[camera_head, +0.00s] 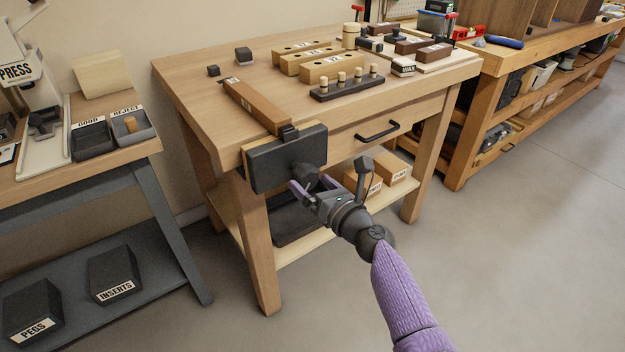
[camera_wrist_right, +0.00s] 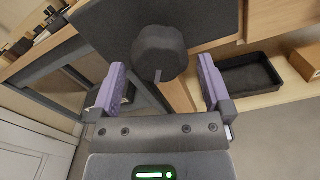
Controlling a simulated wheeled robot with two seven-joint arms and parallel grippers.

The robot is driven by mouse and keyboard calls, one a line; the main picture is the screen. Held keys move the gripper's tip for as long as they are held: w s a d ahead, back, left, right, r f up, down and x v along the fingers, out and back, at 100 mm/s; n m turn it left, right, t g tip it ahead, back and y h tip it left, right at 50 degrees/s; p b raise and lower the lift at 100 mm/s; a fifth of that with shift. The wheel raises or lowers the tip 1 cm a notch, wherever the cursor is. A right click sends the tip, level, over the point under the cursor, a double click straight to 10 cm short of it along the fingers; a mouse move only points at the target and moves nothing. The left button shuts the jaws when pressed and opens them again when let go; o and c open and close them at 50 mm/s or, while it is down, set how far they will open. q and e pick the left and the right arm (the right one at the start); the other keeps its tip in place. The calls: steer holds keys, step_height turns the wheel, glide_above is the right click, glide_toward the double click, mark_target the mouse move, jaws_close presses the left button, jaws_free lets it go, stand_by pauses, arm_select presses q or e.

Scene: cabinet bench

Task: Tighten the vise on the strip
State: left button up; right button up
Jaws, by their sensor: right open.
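The vise's dark grey front jaw (camera_head: 272,165) is at the front left corner of the wooden workbench. A brown wooden strip (camera_head: 254,105) lies on the bench top, its near end by a small dark block (camera_head: 289,133) at the top of the vise. I cannot tell whether the strip touches that block. A dark faceted knob (camera_head: 306,175) sticks out from the jaw; in the right wrist view it (camera_wrist_right: 158,52) lies between the finger ends. My right gripper (camera_head: 312,187) is open, its purple fingers on either side of the knob with visible gaps. My left gripper is not in view.
The workbench (camera_head: 210,100) carries labelled wooden blocks (camera_head: 334,66) and a dark rack with pegs (camera_head: 346,86). A drawer handle (camera_head: 377,131) sticks out right of the vise. A dark tray (camera_wrist_right: 245,80) sits on the lower shelf. The floor (camera_head: 500,260) at right is clear.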

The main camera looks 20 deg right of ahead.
steer(key=p+v, duration=0.1)
steer(key=v, duration=0.3)
steer(key=shift+r+p, duration=0.15)
steer(key=shift+p, duration=0.2)
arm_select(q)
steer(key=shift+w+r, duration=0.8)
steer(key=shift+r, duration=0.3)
arm_select(e)
steer(key=shift+v, duration=0.75)
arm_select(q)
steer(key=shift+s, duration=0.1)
